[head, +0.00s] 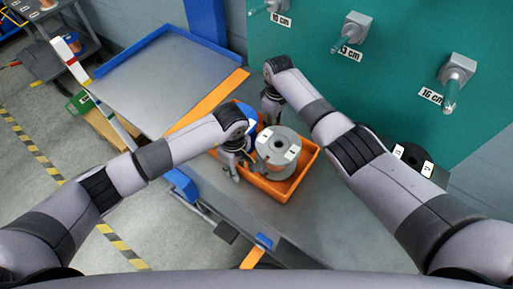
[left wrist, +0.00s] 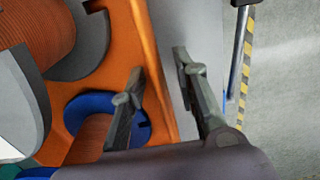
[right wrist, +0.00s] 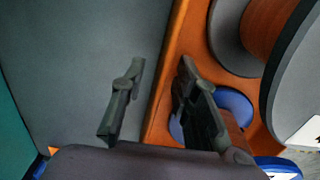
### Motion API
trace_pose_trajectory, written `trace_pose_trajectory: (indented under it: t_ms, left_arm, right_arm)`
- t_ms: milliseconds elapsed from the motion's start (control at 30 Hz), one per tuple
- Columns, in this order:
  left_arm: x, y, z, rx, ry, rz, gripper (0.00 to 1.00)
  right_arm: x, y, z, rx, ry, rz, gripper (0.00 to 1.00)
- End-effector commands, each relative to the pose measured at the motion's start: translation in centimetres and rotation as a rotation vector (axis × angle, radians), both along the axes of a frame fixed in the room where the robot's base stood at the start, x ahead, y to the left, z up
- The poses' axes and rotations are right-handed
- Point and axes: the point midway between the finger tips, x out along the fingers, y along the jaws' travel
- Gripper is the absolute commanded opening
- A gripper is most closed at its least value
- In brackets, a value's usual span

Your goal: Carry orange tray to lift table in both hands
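The orange tray (head: 284,190) sits on a grey worktop below the teal wall and holds large grey-flanged spools (head: 277,148) and smaller blue-flanged ones. My left gripper (head: 234,174) is at the tray's left side. In the left wrist view its fingers (left wrist: 168,95) are apart, one on each side of the orange wall (left wrist: 153,60). My right gripper (head: 271,108) is at the tray's far side, partly hidden by its arm. In the right wrist view its fingers (right wrist: 158,95) are also apart astride the tray wall (right wrist: 172,50). Wall contact is unclear.
A flat grey table with a blue rim (head: 128,60) and an orange near edge lies empty at the upper left; it may be the lift table. Pegs (head: 454,80) stick out from the teal wall (head: 405,50). A black spool (head: 411,158) lies at right.

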Motion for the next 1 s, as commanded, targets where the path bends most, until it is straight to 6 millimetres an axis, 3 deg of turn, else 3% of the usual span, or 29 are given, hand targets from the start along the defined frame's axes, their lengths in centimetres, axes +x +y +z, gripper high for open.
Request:
trace_pose_trajectory:
  t_ms: [400,800,1000]
  left_arm:
    - [0.03,-0.02,-0.5,-0.001,-0.002,-0.001,0.28]
    - [0.03,-0.02,-0.48,-0.001,-0.001,0.0,0.01]
    - [0.04,-0.02,-0.48,-0.001,-0.002,0.0,0.0]
  right_arm:
    - [0.02,-0.01,-0.5,0.0,-0.001,0.0,0.28]
    - [0.02,-0.03,-0.49,-0.001,-0.001,0.0,0.01]
    - [0.01,-0.03,-0.49,-0.001,-0.001,-0.001,0.0]
